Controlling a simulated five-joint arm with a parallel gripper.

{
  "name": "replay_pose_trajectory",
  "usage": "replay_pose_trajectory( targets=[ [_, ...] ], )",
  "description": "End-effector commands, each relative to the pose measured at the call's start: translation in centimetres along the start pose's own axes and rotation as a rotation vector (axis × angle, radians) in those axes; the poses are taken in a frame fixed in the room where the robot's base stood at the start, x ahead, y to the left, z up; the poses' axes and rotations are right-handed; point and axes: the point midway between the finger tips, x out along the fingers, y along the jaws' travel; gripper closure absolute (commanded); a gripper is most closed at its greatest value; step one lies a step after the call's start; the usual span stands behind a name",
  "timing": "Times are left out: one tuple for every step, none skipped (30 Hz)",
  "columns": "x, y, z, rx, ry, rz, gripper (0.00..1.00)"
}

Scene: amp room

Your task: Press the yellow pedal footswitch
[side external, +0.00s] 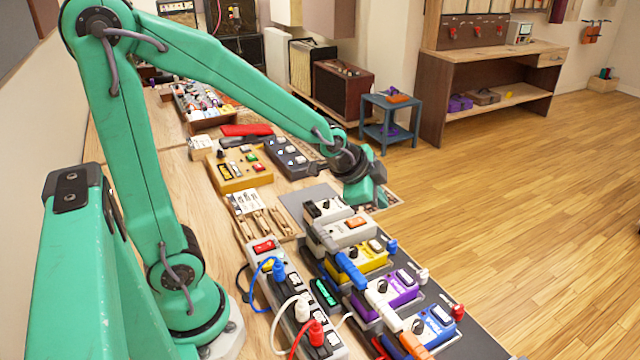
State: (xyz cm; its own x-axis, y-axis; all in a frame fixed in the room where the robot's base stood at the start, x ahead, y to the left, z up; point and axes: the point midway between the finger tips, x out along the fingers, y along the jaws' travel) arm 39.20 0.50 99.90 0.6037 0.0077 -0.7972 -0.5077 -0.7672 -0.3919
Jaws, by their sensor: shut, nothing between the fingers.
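The yellow pedal (368,266) sits in a row of pedals on the dark board, between a whitish pedal (352,231) behind it and a purple pedal (385,294) in front. It has a dark knob on its left part and a pale footswitch (376,246) on its right part. A blue plug (350,269) is at its left side and another at its right. My gripper (366,196) is shut and empty. It points down beyond the yellow pedal, near the far end of the row, apart from the yellow pedal. Its fingertips are small and partly hidden.
A blue pedal (432,327) with orange and red plugs stands nearest. A power strip (300,318) with coloured cables lies left of the row. A mustard pedal (238,170) and a dark multi-switch pedal (291,158) lie farther back. Open floor is to the right.

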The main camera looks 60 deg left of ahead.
Motion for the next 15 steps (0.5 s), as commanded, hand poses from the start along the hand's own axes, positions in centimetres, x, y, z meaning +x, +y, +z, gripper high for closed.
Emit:
replay_pose_trajectory(
  targets=[
    [0.2, 0.1, 0.2, 0.0, -0.002, 0.002, 1.0],
    [0.4, 0.2, 0.2, 0.0, -0.002, 0.002, 1.0],
    [0.6, 0.3, 0.3, 0.0, -0.002, 0.002, 1.0],
    [0.7, 0.4, 0.4, 0.0, -0.002, 0.002, 1.0],
    [0.9, 0.5, 0.5, 0.0, -0.002, 0.002, 1.0],
    [1.1, 0.6, 0.7, 0.0, -0.003, 0.003, 1.0],
    [1.4, 0.7, 0.8, 0.0, -0.003, 0.003, 1.0],
    [1.6, 0.8, 1.0, 0.0, -0.004, 0.003, 1.0],
    [1.9, 1.0, 1.1, 0.0, -0.004, 0.003, 1.0],
    [2.1, 1.1, 1.3, -0.001, -0.003, 0.002, 1.0],
    [2.3, 1.2, 1.4, -0.001, -0.004, 0.003, 1.0],
    [2.7, 1.4, 1.6, -0.001, -0.004, 0.003, 1.0],
    [3.0, 1.5, 1.8, 0.0, -0.004, 0.003, 1.0],
    [3.2, 1.6, 1.9, 0.0, -0.004, 0.004, 1.0],
    [3.6, 1.8, 2.1, 0.0, -0.004, 0.003, 1.0]
  ],
)
